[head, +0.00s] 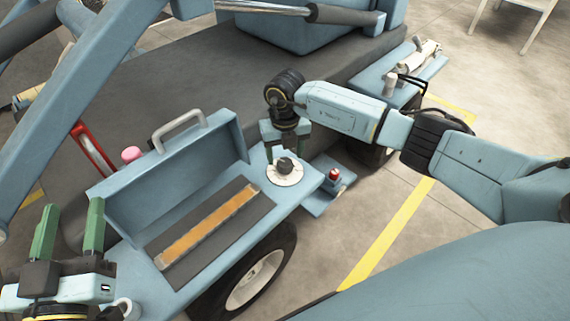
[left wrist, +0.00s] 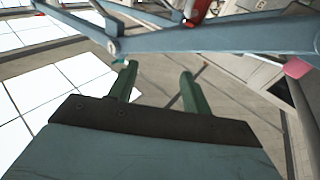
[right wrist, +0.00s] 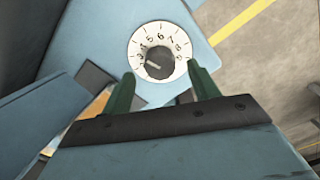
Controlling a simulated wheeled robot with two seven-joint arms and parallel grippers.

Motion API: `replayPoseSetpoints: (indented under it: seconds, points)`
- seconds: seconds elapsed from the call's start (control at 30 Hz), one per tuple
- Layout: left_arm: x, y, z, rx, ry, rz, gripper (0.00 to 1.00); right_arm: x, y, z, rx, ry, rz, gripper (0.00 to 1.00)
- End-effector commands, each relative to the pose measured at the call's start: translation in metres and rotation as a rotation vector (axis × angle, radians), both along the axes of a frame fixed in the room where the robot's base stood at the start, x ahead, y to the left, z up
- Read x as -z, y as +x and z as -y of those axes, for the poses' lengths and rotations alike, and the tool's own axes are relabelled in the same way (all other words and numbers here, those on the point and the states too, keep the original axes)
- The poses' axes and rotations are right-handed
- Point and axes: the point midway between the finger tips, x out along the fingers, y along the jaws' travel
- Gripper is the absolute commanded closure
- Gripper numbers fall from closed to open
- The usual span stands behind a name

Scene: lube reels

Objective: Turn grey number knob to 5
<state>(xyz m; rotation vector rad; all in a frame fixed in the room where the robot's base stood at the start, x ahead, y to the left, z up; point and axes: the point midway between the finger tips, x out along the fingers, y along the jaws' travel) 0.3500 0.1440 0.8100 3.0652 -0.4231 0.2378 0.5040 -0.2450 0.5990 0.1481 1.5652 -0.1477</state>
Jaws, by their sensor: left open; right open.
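The knob is a dark round dial knob (right wrist: 158,63) on a white number plate (right wrist: 136,42), set in the blue panel at the end of the cart. In the head view the knob (head: 286,165) sits below my right gripper (head: 286,150). Its pale mark points lower left, near the low numbers around 3; the exact reading is unclear. The 5 is at the plate's upper left in the right wrist view. My right gripper (right wrist: 160,70) is open, one green finger either side of the knob, no clear contact. My left gripper (head: 73,206) is open and empty at lower left.
A blue open-lidded box (head: 170,170) with an orange strip (head: 210,225) lies left of the knob. A red button (head: 334,174) sits on a small ledge at the right. A pink knob (head: 131,154) stands behind the lid. A wheel (head: 255,280) is below the panel.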

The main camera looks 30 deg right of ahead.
Motion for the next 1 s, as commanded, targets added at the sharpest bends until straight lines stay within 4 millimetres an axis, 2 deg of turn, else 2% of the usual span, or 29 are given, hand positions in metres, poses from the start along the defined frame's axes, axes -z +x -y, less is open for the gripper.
replayPoseSetpoints:
  seconds: [0.2,0.4,0.8,1.0]
  points:
    - [-0.029,-0.008,0.003,0.012,-0.062,0.195,0.51,0.023,-0.001,0.000,0.001,0.000,-0.002,0.40]
    - [-0.044,-0.015,0.003,0.015,-0.097,0.306,0.51,0.035,0.000,0.000,0.000,0.000,0.000,0.40]
    - [-0.050,-0.018,0.003,0.017,-0.109,0.343,0.51,0.037,0.000,0.000,0.000,0.000,0.000,0.40]
    - [-0.050,-0.018,0.003,0.017,-0.109,0.342,0.51,0.037,0.000,0.000,0.000,0.000,-0.001,0.65]
